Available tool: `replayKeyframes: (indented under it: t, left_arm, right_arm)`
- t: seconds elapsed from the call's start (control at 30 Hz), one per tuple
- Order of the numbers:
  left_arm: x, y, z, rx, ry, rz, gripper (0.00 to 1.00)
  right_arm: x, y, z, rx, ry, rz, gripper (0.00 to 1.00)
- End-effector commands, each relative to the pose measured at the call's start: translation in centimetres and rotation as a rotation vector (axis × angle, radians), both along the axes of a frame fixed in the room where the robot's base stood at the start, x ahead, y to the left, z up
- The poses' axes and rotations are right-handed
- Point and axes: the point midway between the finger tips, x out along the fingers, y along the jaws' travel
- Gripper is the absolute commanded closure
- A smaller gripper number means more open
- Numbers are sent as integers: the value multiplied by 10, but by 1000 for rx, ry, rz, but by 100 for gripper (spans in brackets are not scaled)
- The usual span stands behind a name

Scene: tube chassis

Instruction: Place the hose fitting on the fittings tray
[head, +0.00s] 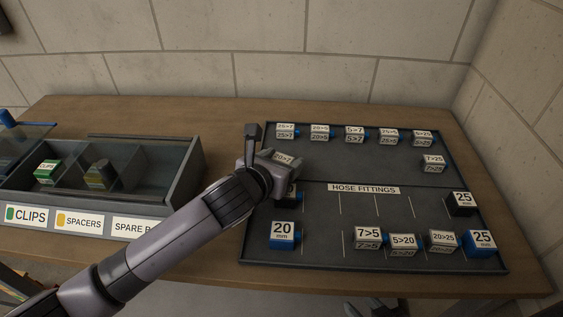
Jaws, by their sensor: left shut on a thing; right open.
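My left gripper (268,160) is shut on a hose fitting (284,158) whose label seems to read 20>7. It holds the fitting over the left part of the dark fittings tray (350,172), and my fingers partly cover it. I cannot tell whether the fitting touches the tray. The tray has a HOSE FITTINGS label (363,189) across its middle. My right gripper (378,309) shows only in part at the bottom edge, below the table front, open and apart from the tray.
Several labelled fittings stand in the tray's back row (355,133) and front row (403,243). A blue 20 mm block (284,235) is front left, a blue 25 mm block (482,242) front right. A compartment bin (180,182) with clips and spacers stands left.

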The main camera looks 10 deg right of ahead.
Motion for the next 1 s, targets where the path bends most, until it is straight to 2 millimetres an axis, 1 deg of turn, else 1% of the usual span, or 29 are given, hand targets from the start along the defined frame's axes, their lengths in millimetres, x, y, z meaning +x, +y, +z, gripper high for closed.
replayKeyframes:
  t: [0.03,0.23,0.37,0.4,0.43,0.47,0.7,0.8,1.0]
  left_arm:
    - [0,0,-3,-2,-1,0,70]
    - [0,0,-2,-2,-3,0,70]
    - [0,0,-5,0,-2,1,70]
    - [0,0,-5,0,-2,1,26]
    - [0,0,-5,0,-2,1,16]
    - [0,0,-5,0,-2,1,13]
    - [0,0,-4,-1,-2,1,13]
    - [0,0,-1,-2,-2,0,13]
    - [-12,9,4,0,-2,1,13]
  right_arm:
    - [0,0,0,0,0,0,57]
    - [0,0,0,0,-1,-1,57]
    - [0,0,-1,0,-1,-1,57]
    - [0,0,0,0,-1,-1,57]
    - [0,0,0,0,-1,-1,57]
    - [0,0,0,0,-1,-1,57]
    - [1,0,0,0,-1,-1,57]
    - [1,0,0,0,-1,-1,57]
    - [1,0,2,0,-1,-1,57]
